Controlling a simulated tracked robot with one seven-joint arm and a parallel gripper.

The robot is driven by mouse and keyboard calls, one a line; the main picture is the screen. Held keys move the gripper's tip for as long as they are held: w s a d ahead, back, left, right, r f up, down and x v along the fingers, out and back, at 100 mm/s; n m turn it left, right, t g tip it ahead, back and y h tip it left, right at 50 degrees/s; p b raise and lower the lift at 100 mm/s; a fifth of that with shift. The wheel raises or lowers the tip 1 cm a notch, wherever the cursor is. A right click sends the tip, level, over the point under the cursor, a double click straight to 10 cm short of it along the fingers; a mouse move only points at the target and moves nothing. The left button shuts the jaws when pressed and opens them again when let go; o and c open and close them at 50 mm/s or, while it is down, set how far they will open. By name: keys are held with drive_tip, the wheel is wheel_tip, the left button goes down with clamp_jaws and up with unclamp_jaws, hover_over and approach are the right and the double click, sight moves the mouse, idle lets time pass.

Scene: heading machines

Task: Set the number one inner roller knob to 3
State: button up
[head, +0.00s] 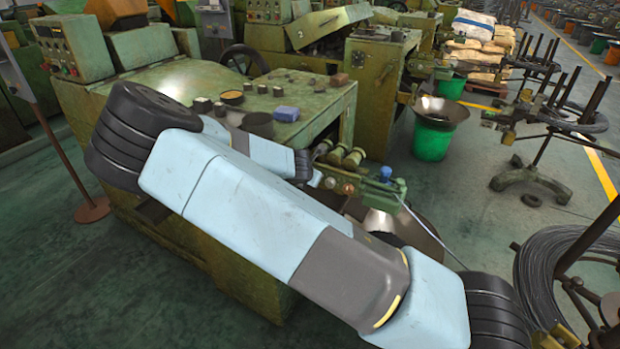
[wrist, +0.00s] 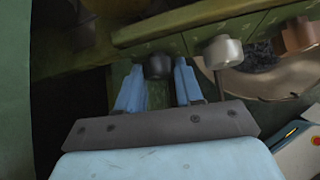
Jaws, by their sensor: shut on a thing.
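In the wrist view, my gripper (wrist: 159,72) has its two light blue fingers on either side of a dark round knob (wrist: 157,64) and is shut on it. The knob sits at the edge of a green machine part. A silver knob (wrist: 222,52) stands just right of the fingers, and a copper-brown knob (wrist: 298,35) is further right. I cannot read any scale or number on the knobs.
The green machine (head: 310,95) has a blue block (head: 286,114) and small parts on its top. A green bucket (head: 432,135) stands behind it. A wire coil (head: 560,275) lies at the right. A thin wire crosses near my arm. Open floor lies at the left.

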drive_tip(key=shift+a, duration=0.1)
drive_tip(key=m+t+y, duration=0.1)
drive_tip(key=y, duration=0.1)
drive_tip(key=m+t+y, duration=0.1)
drive_tip(key=m+t, duration=0.1)
drive_tip(key=shift+s+d+f+t+y, duration=0.15)
drive_tip(key=shift+d+t+y, duration=0.15)
drive_tip(key=shift+d+y, duration=0.1)
drive_tip(key=m+t+y, duration=0.2)
drive_tip(key=m+t, duration=0.1)
drive_tip(key=shift+s+f+y, duration=0.1)
drive_tip(key=shift+f+y, duration=0.2)
drive_tip(key=shift+t, duration=0.3)
drive_tip(key=o, duration=1)
drive_tip(key=shift+s+d, duration=0.1)
drive_tip(key=shift+s, duration=0.05)
